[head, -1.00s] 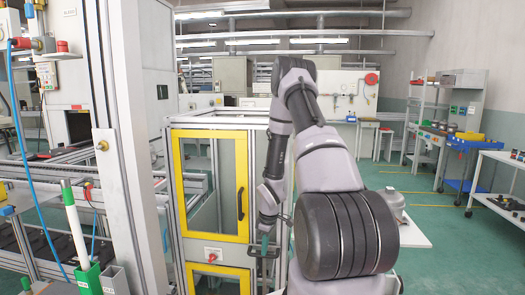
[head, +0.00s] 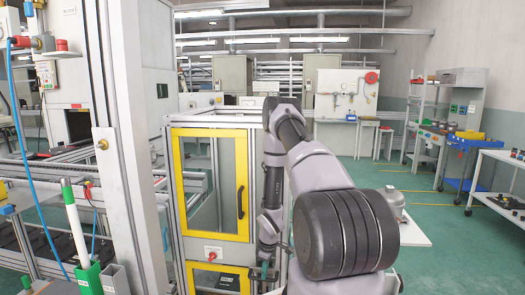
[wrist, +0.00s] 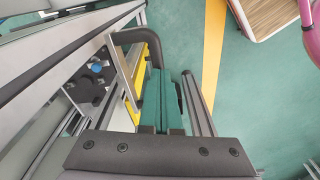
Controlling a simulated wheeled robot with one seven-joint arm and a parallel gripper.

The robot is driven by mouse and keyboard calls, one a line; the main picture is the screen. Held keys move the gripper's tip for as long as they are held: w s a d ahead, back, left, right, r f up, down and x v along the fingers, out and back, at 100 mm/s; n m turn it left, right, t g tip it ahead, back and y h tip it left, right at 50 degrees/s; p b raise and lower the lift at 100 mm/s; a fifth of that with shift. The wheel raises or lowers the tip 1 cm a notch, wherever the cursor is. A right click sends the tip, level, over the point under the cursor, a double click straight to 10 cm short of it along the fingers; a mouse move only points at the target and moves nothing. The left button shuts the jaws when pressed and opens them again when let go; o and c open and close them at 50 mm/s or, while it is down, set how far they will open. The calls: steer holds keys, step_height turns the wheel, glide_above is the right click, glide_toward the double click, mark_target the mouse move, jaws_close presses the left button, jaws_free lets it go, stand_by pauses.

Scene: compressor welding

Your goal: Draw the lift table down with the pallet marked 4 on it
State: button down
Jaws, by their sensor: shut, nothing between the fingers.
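My gripper (head: 263,268) is low at the right side of the yellow-framed cabinet. In the wrist view its two teal fingers (wrist: 168,78) are shut with nothing held between them. A dark arched handle (wrist: 136,36) on a metal frame lies right at the fingertips. Whether the fingers touch it I cannot tell. A dark bar also shows at the gripper in the head view (head: 266,277). I cannot make out the lift table's top or the pallet marked 4 in either view.
The yellow-framed door (head: 212,185) stands left of my arm, with a red knob (head: 212,252) below it. A pale post (head: 130,150) stands further left. A blue cart (head: 465,165) and a white shelf table (head: 500,190) are at the right. Green floor there is clear.

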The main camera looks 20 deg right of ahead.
steer(key=shift+s+f, duration=0.2)
steer(key=shift+f, duration=1.65)
steer(key=shift+s+d+r, duration=0.2)
steer(key=shift+s+d, duration=0.55)
steer(key=shift+d, duration=0.15)
steer(key=shift+s+d, duration=0.2)
steer(key=shift+s, duration=0.2)
step_height(320, 180, up, 12)
glide_above(271, 281)
steer(key=shift+s+a+f, duration=0.1)
steer(key=shift+f, duration=0.1)
